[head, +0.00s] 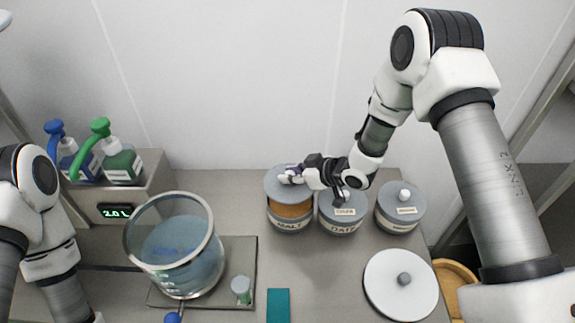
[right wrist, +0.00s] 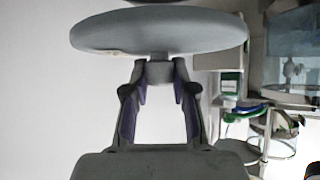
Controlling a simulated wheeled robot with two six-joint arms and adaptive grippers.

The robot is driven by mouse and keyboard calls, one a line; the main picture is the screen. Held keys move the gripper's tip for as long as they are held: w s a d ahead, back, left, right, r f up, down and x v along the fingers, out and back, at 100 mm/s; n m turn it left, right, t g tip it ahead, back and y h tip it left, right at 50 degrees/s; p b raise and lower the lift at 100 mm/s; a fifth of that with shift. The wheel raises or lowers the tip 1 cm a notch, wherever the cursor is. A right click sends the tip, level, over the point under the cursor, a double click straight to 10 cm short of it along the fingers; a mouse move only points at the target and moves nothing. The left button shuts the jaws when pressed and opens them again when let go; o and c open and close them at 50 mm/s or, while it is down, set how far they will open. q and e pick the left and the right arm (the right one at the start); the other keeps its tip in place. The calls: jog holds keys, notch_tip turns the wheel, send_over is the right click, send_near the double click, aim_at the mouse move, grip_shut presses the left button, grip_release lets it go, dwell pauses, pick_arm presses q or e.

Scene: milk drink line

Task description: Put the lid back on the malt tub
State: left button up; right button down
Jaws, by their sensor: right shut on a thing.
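The malt tub (head: 289,226) stands on the counter, first from the left in a row of three, with its MALT label facing front and brown contents showing. My right gripper (head: 291,178) reaches in from the right and is shut on the knob of a round grey lid (head: 274,183). In the head view the lid overlaps the tub's back part and appears held above it; the exact gap cannot be told. In the right wrist view the lid (right wrist: 158,35) spans the fingertips (right wrist: 160,72), which pinch its knob. My left gripper is out of view.
A second lidded tub (head: 341,226) stands close on the right, partly under my right gripper, with a third lidded tub (head: 401,222) beyond. A large white lid (head: 390,303) lies front right. A glass vessel (head: 176,265) stands left; pump bottles (head: 122,163) are behind it.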

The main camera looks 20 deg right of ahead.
aim_at(299, 190)
jog(key=shift+s+f+b, duration=0.3)
jog(key=shift+s, duration=0.1)
jog(key=shift+s+f+b, duration=0.25)
jog(key=shift+f+b, duration=0.1)
jog(key=f+b, duration=0.1)
jog(key=f, duration=0.1)
jog(key=w+f+b, duration=0.1)
jog(key=f, duration=0.1)
jog(key=shift+f+b, duration=0.15)
jog(key=shift+b, duration=0.15)
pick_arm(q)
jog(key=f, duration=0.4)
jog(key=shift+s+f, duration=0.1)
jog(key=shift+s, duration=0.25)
pick_arm(e)
jog(key=shift+s, duration=0.25)
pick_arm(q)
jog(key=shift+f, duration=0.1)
pick_arm(e)
jog(key=shift+f, duration=0.15)
dwell(0.4)
jog(key=shift+c, duration=1.9)
grip_release()
